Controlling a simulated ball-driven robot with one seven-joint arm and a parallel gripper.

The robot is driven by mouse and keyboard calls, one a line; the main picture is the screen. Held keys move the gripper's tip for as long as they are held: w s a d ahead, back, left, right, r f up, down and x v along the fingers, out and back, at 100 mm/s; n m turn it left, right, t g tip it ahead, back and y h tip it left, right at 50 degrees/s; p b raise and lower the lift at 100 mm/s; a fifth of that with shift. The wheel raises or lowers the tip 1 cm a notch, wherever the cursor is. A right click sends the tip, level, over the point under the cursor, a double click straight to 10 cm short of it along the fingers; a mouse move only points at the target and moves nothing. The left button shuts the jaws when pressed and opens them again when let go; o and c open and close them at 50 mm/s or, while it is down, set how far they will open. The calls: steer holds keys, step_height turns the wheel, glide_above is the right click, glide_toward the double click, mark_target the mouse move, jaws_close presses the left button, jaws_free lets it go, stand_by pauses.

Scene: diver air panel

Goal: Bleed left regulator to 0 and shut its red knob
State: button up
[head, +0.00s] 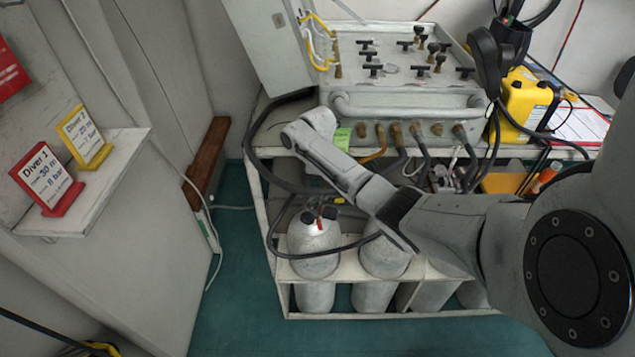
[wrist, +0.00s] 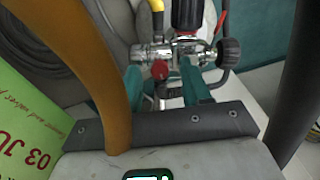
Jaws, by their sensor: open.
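The left regulator is a chrome valve body (wrist: 185,48) with black knobs, seen in the wrist view. Its red knob (wrist: 160,70) is near the middle of that view. My gripper (wrist: 165,86) appears open, with teal fingers on either side of the line to the red knob. I cannot tell whether they touch it. In the head view my arm reaches left before the panel; the fingers cannot be made out. No gauge reading is legible.
The air panel (head: 393,86) stands above with hoses hanging from its front. An orange hose (wrist: 108,70) and a black hose (wrist: 297,85) cross close to the wrist camera. A green label (wrist: 32,135) is at left. Teal floor (head: 234,270) is free left of the rack.

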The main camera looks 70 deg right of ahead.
steer(key=shift+c, duration=0.2)
jaws_close()
steer(key=shift+m+p, duration=0.3)
steer(key=m+p, duration=0.2)
steer(key=m, duration=0.1)
steer(key=shift+w+a+r+m, duration=0.1)
steer(key=shift+m, duration=0.2)
steer(key=m+p, duration=0.2)
steer(key=m, duration=0.9)
steer(key=shift+m, duration=0.4)
steer(key=m, duration=0.5)
